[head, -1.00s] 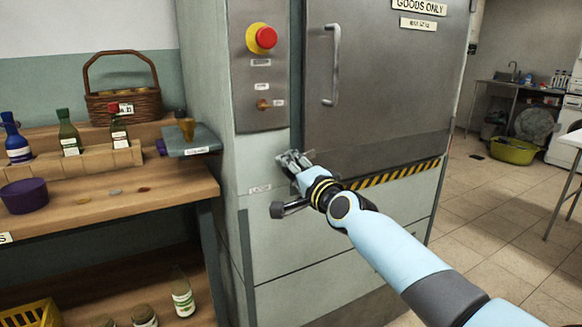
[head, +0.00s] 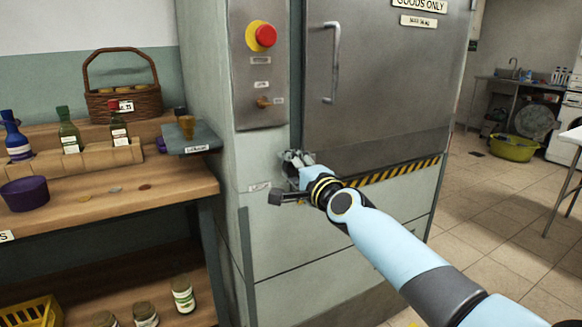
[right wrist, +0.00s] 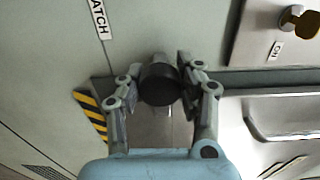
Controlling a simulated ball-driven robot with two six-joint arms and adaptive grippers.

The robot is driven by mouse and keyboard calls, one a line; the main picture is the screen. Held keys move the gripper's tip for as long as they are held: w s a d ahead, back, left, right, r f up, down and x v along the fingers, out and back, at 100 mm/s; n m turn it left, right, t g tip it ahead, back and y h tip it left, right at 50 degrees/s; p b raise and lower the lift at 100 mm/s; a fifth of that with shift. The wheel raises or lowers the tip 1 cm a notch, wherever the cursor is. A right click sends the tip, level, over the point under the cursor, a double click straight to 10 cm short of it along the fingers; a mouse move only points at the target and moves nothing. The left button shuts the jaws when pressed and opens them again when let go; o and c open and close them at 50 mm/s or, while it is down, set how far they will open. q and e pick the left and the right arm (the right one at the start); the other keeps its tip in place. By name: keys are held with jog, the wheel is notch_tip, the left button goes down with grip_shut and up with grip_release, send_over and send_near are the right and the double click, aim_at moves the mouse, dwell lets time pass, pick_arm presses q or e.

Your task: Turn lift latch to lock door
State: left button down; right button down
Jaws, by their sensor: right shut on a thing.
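The grey metal lift door (head: 380,85) looks closed and has a vertical bar handle (head: 332,62). My right gripper (head: 295,160) is at the cabinet front, by the lower left corner of the door. In the right wrist view, its two fingers are shut on the dark round latch (right wrist: 160,84), one on each side. In the head view the gripper hides the latch. A label ending in "ATCH" (right wrist: 102,18) is on the panel near it. How far the latch is turned cannot be told. My left gripper is not in view.
A wooden shelf (head: 110,205) with bottles and a basket (head: 122,92) stands at the left.

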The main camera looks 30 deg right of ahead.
jog(key=c, duration=0.8)
grip_release()
jog(key=shift+s, duration=0.1)
jog(key=s, duration=1.2)
jog(key=shift+d, duration=0.2)
jog(key=shift+f, duration=0.15)
